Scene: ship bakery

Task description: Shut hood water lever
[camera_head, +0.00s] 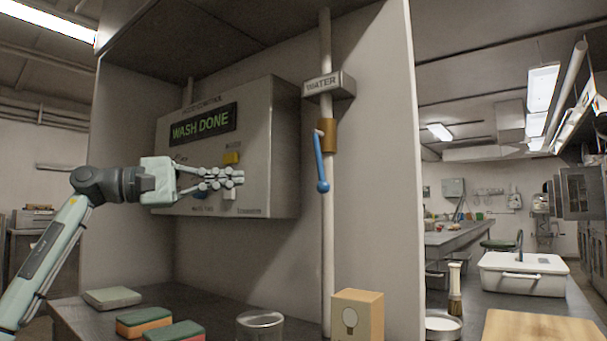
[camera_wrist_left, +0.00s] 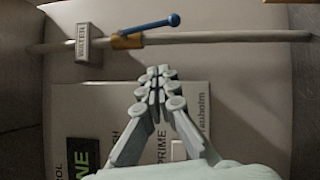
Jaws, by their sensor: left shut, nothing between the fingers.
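The blue water lever (camera_head: 321,162) hangs down from a brass valve (camera_head: 327,135) on a vertical pipe, under a grey WATER label block (camera_head: 328,85). The lever points downward, close to parallel with the pipe and tilted slightly. In the left wrist view the blue lever (camera_wrist_left: 160,24) and brass valve (camera_wrist_left: 127,41) show beyond my fingertips. My left gripper (camera_head: 240,176) is shut and empty, in front of the control box, left of the lever and apart from it. My right gripper is not in view.
The control box (camera_head: 265,150) reads WASH DONE and has a yellow button (camera_head: 232,158). Below on the counter are sponges (camera_head: 145,321), a metal can (camera_head: 260,325) and a box with a bulb picture (camera_head: 357,314). A panel edge stands right of the pipe.

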